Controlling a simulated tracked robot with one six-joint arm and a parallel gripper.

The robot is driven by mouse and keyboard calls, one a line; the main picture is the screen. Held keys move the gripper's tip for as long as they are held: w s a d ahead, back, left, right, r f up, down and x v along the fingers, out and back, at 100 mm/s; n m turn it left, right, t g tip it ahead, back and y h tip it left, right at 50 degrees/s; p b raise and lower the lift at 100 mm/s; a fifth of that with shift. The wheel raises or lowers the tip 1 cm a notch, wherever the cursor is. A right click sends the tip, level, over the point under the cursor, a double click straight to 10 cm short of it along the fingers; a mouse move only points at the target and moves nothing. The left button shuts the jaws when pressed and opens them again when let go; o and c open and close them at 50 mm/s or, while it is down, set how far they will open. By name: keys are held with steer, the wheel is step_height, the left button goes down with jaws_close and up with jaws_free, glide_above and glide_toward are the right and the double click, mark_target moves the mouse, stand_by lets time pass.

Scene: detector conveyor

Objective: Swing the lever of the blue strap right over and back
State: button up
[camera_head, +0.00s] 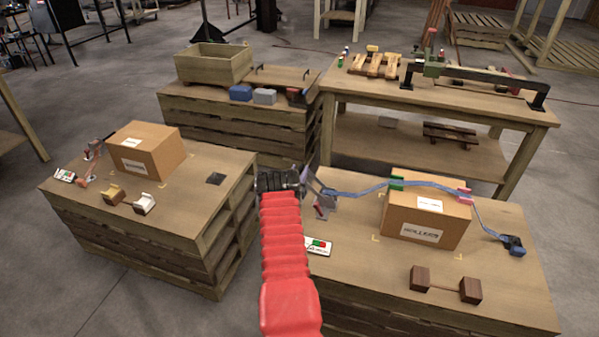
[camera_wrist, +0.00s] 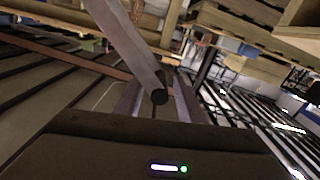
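A blue strap (camera_head: 347,194) runs over the cardboard box (camera_head: 425,222) on the right pallet table, from a ratchet at its left end to a dark blue anchor (camera_head: 516,246) at the right. The grey ratchet lever (camera_head: 309,181) stands raised and tilted left at the table's left edge. My gripper (camera_head: 283,182) is beside the lever's upper end, on its left. In the wrist view the lever (camera_wrist: 130,42) slants down to a round dark end between my two fingers (camera_wrist: 158,100). Whether the fingers press on it is unclear. The red arm hides nearby table edge.
A label with green and red marks (camera_head: 319,246) lies near the lever. Green and pink pieces sit under the strap on the box edges. A brown wooden block pair (camera_head: 445,285) stands in front. Another box (camera_head: 147,149) stands on the left table.

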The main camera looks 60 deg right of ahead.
steer(key=shift+d, duration=0.2)
steer(key=shift+c, duration=0.5)
jaws_close()
